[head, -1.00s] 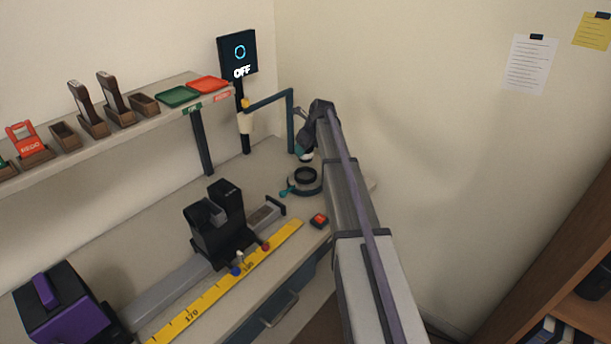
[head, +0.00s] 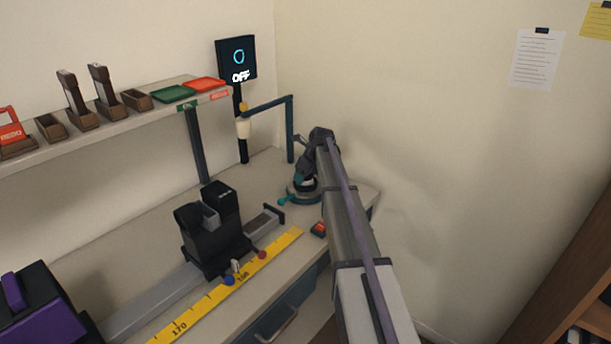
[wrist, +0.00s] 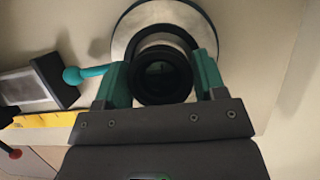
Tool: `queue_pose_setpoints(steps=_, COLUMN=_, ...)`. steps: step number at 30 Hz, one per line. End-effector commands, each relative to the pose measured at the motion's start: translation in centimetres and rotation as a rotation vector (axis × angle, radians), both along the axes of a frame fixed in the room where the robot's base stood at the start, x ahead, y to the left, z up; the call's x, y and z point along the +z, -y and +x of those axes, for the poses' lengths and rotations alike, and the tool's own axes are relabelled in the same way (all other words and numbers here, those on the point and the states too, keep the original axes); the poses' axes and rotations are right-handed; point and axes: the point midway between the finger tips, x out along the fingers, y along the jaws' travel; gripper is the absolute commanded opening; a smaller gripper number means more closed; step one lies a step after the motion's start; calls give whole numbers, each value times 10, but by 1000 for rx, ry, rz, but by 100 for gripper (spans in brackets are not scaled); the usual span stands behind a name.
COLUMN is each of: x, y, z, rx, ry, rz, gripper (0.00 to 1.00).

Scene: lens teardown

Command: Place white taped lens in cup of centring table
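The centring table (head: 302,198) is a round base with a teal side lever at the bench's far end. In the wrist view its pale metal disc (wrist: 121,42) and dark cup ring (wrist: 160,32) lie beyond my fingers. My gripper (wrist: 160,78) has its teal fingers against both sides of a dark-rimmed round lens (wrist: 160,80). The lens overlaps the near part of the cup; I cannot tell whether it touches. No white tape is clear on its visible face. In the head view my gripper (head: 307,180) is low over the table and partly hides it.
A blue-green post with a bent arm (head: 290,125) stands behind the table. A screen (head: 238,62) reads OFF. A red button box (head: 319,229) and a black rail carriage (head: 212,232) are nearer, beside a yellow ruler (head: 205,303). The shelf (head: 120,122) is at upper left.

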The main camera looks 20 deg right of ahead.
Motion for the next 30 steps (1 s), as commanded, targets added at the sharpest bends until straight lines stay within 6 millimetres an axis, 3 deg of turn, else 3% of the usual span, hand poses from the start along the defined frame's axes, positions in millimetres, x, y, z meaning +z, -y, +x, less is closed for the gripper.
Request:
queue_pose_setpoints(steps=5, x=0, y=0, z=0, rx=0, ry=0, rz=0, gripper=82)
queue_pose_setpoints(steps=14, x=5, y=0, z=0, rx=0, ry=0, rz=0, gripper=82)
queue_pose_setpoints(steps=17, x=17, y=1, z=-3, rx=0, ry=0, rz=0, gripper=82)
queue_pose_setpoints(steps=27, x=100, y=15, z=-32, rx=-1, ry=0, rz=0, gripper=82)
queue_pose_setpoints(steps=30, x=114, y=18, z=-39, rx=-1, ry=0, rz=0, gripper=82)
